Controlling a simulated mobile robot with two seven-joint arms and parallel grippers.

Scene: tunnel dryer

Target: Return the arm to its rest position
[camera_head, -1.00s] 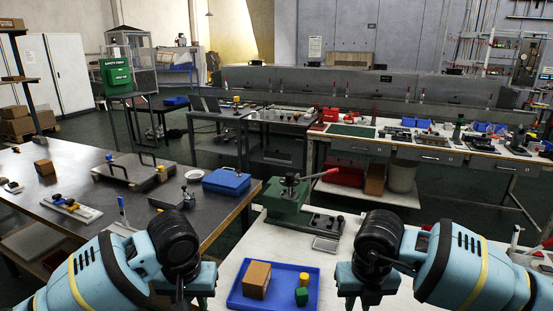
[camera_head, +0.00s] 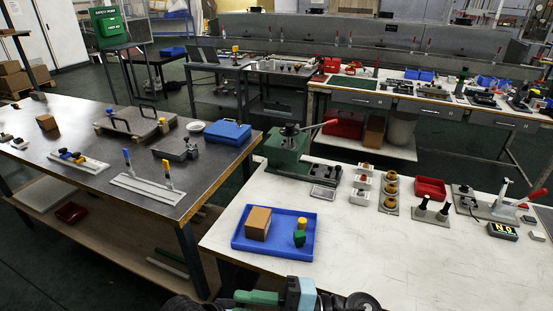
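No gripper fingers can be made out there, so neither gripper is in view. A blue tray (camera_head: 280,249) lies on the white worktable (camera_head: 380,262). It holds a brown block (camera_head: 258,222), a small yellow piece (camera_head: 302,223) and a green piece (camera_head: 299,239). My arm parts appear below the tray in the picture, with no visible contact with it.
A green press with a red lever (camera_head: 288,152) stands behind the tray. A dark table (camera_head: 85,140) stands left. The worktable's front right is clear.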

